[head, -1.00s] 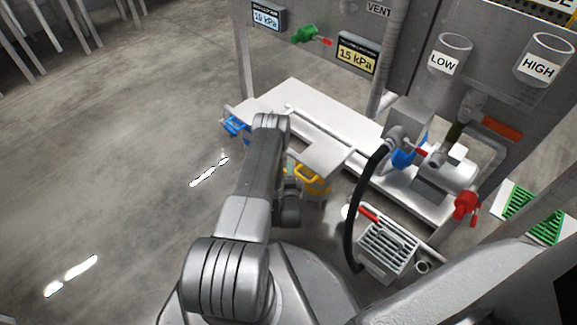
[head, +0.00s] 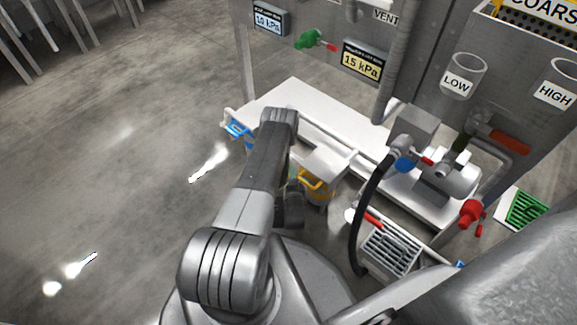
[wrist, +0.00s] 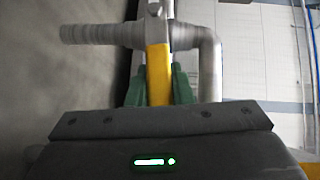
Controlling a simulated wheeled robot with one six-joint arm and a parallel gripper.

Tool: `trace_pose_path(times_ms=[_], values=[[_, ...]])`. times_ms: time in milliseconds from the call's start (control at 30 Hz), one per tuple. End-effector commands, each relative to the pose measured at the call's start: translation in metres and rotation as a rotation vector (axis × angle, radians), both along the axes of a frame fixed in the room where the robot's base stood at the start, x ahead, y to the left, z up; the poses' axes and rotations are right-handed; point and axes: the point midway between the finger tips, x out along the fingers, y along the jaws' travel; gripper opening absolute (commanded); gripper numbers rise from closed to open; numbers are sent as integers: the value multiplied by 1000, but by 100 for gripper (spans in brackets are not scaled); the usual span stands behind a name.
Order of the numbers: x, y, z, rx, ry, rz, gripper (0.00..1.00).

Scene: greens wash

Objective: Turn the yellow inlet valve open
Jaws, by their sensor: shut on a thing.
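In the wrist view, my gripper (wrist: 159,88) has its green fingers on both sides of the yellow inlet valve lever (wrist: 158,68) and is shut on it. The lever points straight up and down in the picture, across a grey pipe (wrist: 100,34) that runs left to right and bends down at the right. In the head view, my arm hides the gripper and the valve lever. A yellow looped part (head: 318,188) shows just right of my arm, beside the white bench.
A white bench (head: 330,115) lies beyond my arm. A black hose (head: 362,215) curves down at the right, near a grey grated box (head: 390,250) and a red valve (head: 471,212). A blue handle (head: 238,131) is at the bench's left end.

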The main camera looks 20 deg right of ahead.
Motion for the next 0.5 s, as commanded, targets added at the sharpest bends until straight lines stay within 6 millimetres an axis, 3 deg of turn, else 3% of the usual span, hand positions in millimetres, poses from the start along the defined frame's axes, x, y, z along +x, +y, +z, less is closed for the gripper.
trace_pose_path(times_ms=[133, 500], values=[[-2, 1, 14, -47, 109, 3, 0], [1, 2, 18, -103, 244, 4, 0]])
